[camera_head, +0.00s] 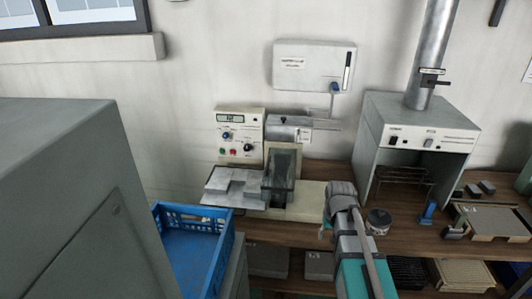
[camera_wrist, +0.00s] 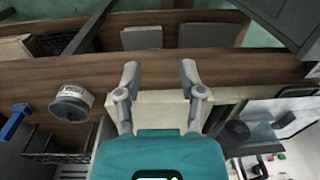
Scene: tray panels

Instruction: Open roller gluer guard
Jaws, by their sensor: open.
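The roller gluer stands on the wooden bench in the head view, with a cream control box (camera_head: 238,128) and a long cream base (camera_head: 309,196). Its guard (camera_head: 281,172) is a dark see-through cover over the middle of the machine. I cannot tell for sure how far it is open. The guard is to the side, clear of the fingers. In the head view my arm hides the fingertips.
Grey sheets (camera_head: 233,186) lie left of the guard. A round tin (camera_head: 378,222), also in the wrist view (camera_wrist: 72,103), stands beside my arm. A grey hood (camera_head: 420,140) stands at right. A blue crate (camera_head: 193,250) and a grey cabinet (camera_head: 55,190) are at left.

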